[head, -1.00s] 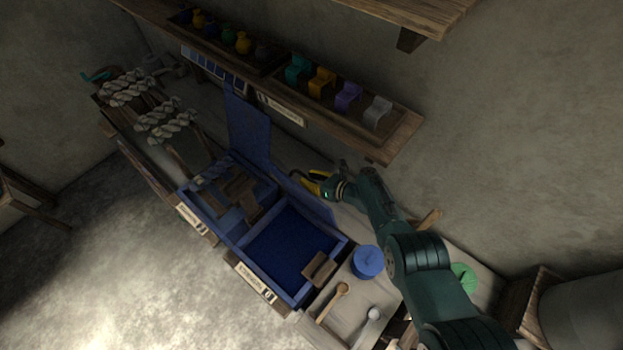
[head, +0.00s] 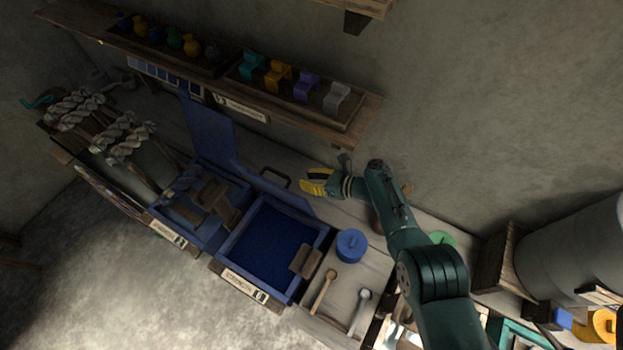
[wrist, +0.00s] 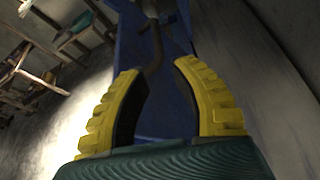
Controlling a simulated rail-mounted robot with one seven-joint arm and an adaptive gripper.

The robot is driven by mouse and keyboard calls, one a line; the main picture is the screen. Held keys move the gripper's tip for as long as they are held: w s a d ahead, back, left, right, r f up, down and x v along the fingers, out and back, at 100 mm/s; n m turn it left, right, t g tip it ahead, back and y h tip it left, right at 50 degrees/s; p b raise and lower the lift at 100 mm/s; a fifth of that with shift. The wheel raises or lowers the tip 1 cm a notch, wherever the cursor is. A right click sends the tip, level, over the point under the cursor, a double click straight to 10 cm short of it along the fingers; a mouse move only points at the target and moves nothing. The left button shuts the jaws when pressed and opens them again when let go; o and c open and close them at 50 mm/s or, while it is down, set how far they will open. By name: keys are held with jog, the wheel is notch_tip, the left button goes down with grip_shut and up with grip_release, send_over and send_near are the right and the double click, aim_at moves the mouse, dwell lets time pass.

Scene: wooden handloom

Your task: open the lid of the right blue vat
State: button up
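The right blue vat (head: 222,258) stands uncovered, with dark blue liquid inside. Its blue lid (head: 262,185) is raised along the back edge, seen nearly edge-on in the head view, with a dark handle (head: 274,177) on its far side. My gripper (head: 312,183) is behind the vat, to the right of the handle and apart from it in the head view. In the wrist view, the yellow fingers (wrist: 158,68) are spread with nothing gripped; a blue panel (wrist: 165,115) and a bent dark bar (wrist: 155,45) show beyond them.
The left blue vat (head: 160,213) has its lid (head: 208,125) standing up and wooden pieces inside. A wall shelf (head: 370,112) runs above the back of the bench. A blue lidded pot (head: 351,246) and wooden spoon (head: 322,292) lie right of the vat.

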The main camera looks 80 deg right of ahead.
jog(key=shift+s+a+r, duration=0.15)
jog(key=shift+s+r, duration=0.1)
jog(key=shift+s, duration=0.25)
jog(key=shift+c, duration=0.2)
